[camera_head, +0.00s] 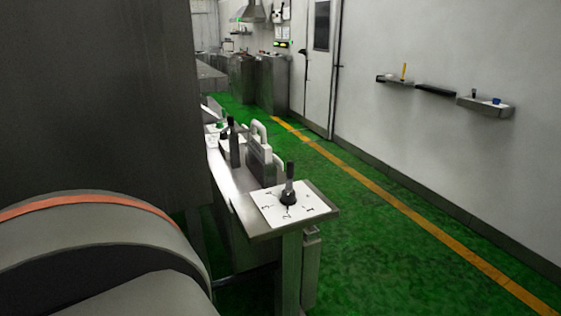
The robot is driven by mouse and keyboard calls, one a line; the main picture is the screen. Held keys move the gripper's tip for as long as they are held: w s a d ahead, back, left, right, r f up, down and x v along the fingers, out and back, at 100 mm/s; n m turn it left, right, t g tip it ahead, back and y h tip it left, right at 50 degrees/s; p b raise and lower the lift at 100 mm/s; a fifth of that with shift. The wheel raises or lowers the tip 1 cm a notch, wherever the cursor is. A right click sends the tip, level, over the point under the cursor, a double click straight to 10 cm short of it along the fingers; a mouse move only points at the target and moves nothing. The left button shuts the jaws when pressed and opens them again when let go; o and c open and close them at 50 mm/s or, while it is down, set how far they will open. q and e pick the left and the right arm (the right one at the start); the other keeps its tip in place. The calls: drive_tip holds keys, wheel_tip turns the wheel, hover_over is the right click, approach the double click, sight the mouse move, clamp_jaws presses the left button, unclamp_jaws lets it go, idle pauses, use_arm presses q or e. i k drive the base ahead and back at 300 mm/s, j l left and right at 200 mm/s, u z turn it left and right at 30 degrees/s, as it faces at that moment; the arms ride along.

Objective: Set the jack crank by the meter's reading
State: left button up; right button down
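A dark crank-like handle (289,184) stands upright on a round black base at the near end of a metal bench. Under it is a white plate (318,206) with numbers around the base; 1, 2 and 3 can be made out, and a further mark is partly hidden. I cannot tell for sure whether this is the jack crank. No meter with a readable value shows. Neither of my grippers is in view.
The narrow metal bench (247,208) carries other handles (235,150) farther back. A big dark grey block (90,100) and a rounded grey body with an orange band (100,240) fill the left. Small wall shelves (485,106) hang right. Green floor (400,250) is clear right of the bench.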

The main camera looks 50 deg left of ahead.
sight(289, 198)
drive_tip(key=i+l+u, duration=0.15)
drive_tip(key=i+u, duration=0.2)
drive_tip(key=u, duration=0.15)
drive_tip(key=i+l+u, duration=0.25)
drive_tip(key=u, duration=0.25)
drive_tip(key=i+l+u, duration=0.25)
drive_tip(key=l+u, duration=0.25)
drive_tip(key=i+l+u, duration=0.15)
drive_tip(key=l+u, duration=0.35)
drive_tip(key=j, duration=0.1)
